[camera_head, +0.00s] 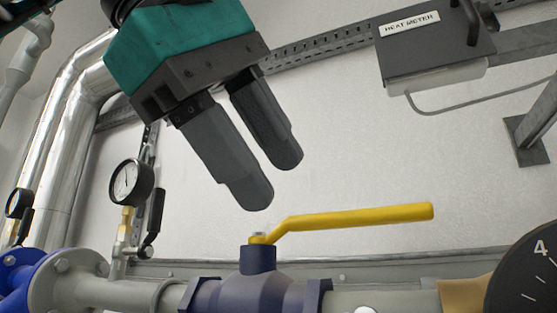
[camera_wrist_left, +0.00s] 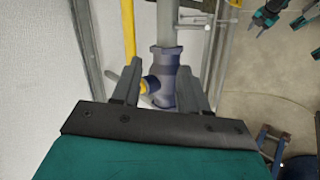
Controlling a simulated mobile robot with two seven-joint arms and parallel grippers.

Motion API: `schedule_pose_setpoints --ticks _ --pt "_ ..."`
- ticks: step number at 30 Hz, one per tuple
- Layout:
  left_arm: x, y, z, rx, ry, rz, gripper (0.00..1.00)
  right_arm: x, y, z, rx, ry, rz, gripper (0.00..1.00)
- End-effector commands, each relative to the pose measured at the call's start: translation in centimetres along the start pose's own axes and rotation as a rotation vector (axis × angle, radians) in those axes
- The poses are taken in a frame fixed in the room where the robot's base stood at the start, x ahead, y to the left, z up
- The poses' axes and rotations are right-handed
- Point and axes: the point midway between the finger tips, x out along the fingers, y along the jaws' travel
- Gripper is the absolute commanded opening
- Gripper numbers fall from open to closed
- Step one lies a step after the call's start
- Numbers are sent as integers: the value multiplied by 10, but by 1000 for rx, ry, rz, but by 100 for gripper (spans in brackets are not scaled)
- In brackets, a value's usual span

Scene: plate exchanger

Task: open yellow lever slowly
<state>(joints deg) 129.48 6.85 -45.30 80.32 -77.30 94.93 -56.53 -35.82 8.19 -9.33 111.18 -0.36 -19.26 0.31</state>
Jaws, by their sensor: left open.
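The yellow lever (camera_head: 350,217) lies nearly level, reaching right from the top of the dark blue valve (camera_head: 262,290) in the head view. In the left wrist view the lever (camera_wrist_left: 128,32) runs up the picture from the valve (camera_wrist_left: 163,75). My left gripper (camera_head: 272,180) is open and empty, above and to the left of the lever's pivot end, apart from it in the head view. Its two fingers also show in the wrist view (camera_wrist_left: 160,88), with the valve between them in the picture. A small teal and dark shape, apparently my right gripper (camera_wrist_left: 267,15), is at the upper right; its jaws are unclear.
A pressure gauge (camera_head: 130,183) with a black-handled small valve (camera_head: 152,225) stands left of the valve. A heat meter box (camera_head: 433,45) hangs upper right. A dark round dial (camera_head: 525,280) is at lower right. Bare wall shows behind the lever.

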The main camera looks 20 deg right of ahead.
Motion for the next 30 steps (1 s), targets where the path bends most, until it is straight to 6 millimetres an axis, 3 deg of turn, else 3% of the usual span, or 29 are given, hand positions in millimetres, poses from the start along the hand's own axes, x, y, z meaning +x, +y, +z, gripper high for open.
schedule_pose_setpoints --ticks 12,30 --pt "-18 -16 -2 0 1 0 44 2 0 4 0 0 0 52" --pt "-18 -16 -2 -1 0 -1 44 -1 0 -1 0 0 0 52"
